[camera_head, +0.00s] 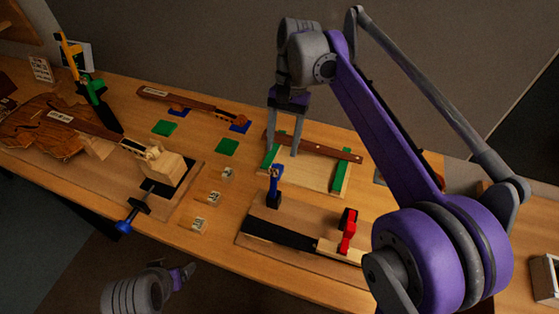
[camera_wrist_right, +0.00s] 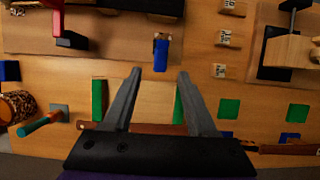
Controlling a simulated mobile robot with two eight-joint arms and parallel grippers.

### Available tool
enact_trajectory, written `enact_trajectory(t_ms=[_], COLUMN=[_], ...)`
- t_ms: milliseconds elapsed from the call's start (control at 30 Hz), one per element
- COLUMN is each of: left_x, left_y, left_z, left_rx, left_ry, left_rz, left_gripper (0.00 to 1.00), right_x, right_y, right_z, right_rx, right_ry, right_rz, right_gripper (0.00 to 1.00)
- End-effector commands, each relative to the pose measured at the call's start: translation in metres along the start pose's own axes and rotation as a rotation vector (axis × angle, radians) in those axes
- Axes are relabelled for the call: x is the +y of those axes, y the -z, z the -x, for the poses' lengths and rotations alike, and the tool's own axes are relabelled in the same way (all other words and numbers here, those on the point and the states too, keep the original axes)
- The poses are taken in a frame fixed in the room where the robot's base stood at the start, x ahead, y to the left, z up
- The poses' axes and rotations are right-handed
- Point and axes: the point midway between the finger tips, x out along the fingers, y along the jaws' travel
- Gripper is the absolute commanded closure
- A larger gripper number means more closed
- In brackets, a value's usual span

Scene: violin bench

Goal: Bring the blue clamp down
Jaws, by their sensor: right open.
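The blue clamp (camera_head: 274,182) stands upright on a dark base at the back edge of a wooden board (camera_head: 300,217), its blue handle raised. It also shows in the right wrist view (camera_wrist_right: 160,54), just beyond my fingertips and roughly centred between them. My right gripper (camera_head: 282,153) is open and empty, its fingers pointing down behind the clamp, apart from it. The wrist view shows the spread fingers (camera_wrist_right: 159,74) with nothing between them. My left gripper (camera_head: 183,272) is at the lower left in front of the bench, small and partly hidden; its jaws are unclear.
A red clamp (camera_head: 347,231) and a black strip (camera_head: 278,232) are on the same board. Behind stands a pale cradle with green ends (camera_head: 341,178) and a brown bar (camera_head: 335,152). Small labelled blocks (camera_head: 200,225) lie left. A violin body (camera_head: 42,125) is far left.

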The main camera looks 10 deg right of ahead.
Motion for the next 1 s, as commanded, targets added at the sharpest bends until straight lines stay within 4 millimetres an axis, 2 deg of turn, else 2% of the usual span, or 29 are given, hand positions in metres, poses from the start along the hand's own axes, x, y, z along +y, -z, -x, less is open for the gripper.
enact_trajectory(t_ms=[100,300,433,700,767,1000], left_x=[0.000,0.000,0.000,0.000,0.000,0.000], left_y=[-0.002,-0.003,-0.004,-0.003,-0.003,-0.003], left_z=[-0.003,-0.004,-0.005,-0.005,-0.005,-0.005], left_rx=[-0.001,-0.002,-0.002,-0.002,-0.002,-0.002], left_ry=[0.000,0.000,0.000,0.000,0.000,0.000], left_rz=[0.000,0.000,0.000,0.000,0.000,0.000], left_gripper=[0.19,0.19,0.19,0.19,0.19,0.19], right_x=[0.000,0.000,0.000,0.000,0.000,0.000], right_y=[0.000,0.000,0.000,0.000,0.000,0.000], right_z=[-0.024,-0.050,-0.057,-0.058,-0.058,-0.058], right_rx=[0.000,0.000,0.000,0.000,0.000,0.000], right_ry=[0.000,0.000,0.000,0.000,0.000,0.000], right_rz=[0.001,0.000,0.000,0.000,0.000,0.000], right_gripper=[0.43,0.43,0.43,0.43,0.52,0.95])
